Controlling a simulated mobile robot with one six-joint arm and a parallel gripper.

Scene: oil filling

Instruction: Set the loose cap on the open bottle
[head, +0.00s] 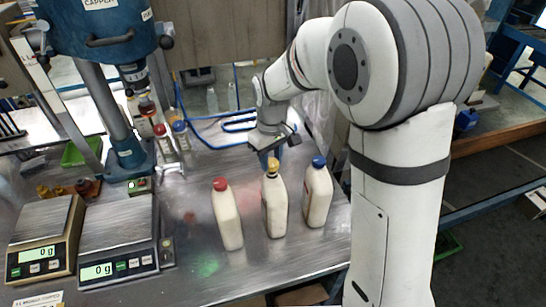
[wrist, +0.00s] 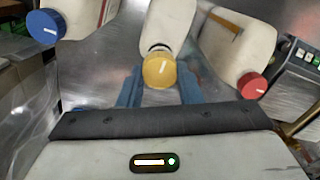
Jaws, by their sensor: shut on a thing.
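The yellow cap (head: 272,164) is between the blue fingers of my gripper (head: 270,156), at the mouth of the middle cream bottle (head: 274,208). In the wrist view the cap (wrist: 159,70) sits between the two fingertips (wrist: 160,82), lined up with the neck of the middle bottle (wrist: 168,22). A thin dark band shows between cap and bottle; I cannot tell whether the cap is fully seated. The bottle stands upright on the metal table.
A red-capped bottle (head: 227,214) stands close on the left and a blue-capped bottle (head: 317,192) close on the right. Two scales (head: 43,243) (head: 119,237) and a blue capping machine (head: 104,40) are further left. The metal table (head: 290,272) is clear in front of the bottles.

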